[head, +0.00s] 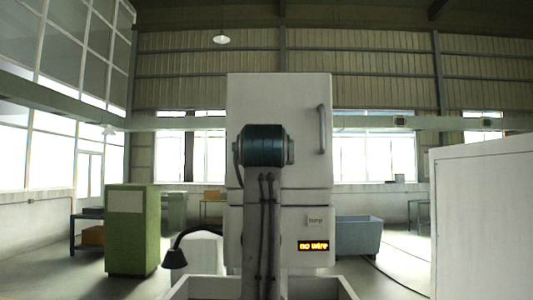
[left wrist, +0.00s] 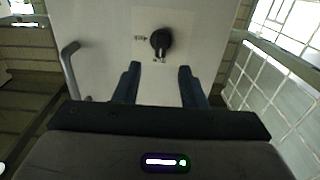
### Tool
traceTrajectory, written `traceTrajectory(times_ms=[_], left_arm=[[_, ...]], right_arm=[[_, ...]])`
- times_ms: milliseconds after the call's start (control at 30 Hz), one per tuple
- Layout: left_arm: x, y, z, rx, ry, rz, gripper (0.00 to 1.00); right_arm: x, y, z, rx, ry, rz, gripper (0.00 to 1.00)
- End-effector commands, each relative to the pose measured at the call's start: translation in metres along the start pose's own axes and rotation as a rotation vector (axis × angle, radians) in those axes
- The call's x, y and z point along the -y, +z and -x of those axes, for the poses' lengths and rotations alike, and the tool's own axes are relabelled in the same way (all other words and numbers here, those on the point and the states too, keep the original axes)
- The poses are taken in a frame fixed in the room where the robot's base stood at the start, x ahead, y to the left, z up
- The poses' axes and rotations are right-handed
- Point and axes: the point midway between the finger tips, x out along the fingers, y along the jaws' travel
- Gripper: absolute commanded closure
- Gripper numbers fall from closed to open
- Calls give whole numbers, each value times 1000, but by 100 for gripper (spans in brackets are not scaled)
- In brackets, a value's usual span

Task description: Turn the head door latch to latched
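The head door latch (left wrist: 161,40) is a black round knob with a short lever on a pale plate, seen in the left wrist view. Its lever points down in that picture, slightly right. Small labels beside and below it are too small to read. My left gripper (left wrist: 160,70) is open and empty, its two dark blue fingers apart just below the latch in the picture and not touching it. The pale machine door (head: 280,90) shows in the head view with a grey bar handle (head: 322,130). There, the latch and left gripper are hidden, apparently behind my arm. My right gripper is out of view.
A lit "NO WIRE" display (head: 313,246) and a small label plate (head: 315,220) sit below the door. A green cabinet (head: 132,230) stands left, a blue-grey tub (head: 358,236) behind right, and a white cabinet (head: 480,220) at far right. A black lamp (head: 175,255) is at lower left.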

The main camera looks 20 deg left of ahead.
Motion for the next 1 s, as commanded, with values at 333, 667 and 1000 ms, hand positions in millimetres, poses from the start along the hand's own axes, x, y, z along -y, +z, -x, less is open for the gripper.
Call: traceTrajectory(times_ms=[333,667,1000], left_arm=[[0,-4,-62,3,-1,-1,63],[0,0,-76,-1,0,0,63],[0,0,-76,0,0,0,100]], right_arm=[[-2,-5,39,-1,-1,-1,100],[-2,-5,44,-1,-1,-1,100],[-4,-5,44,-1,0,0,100]])
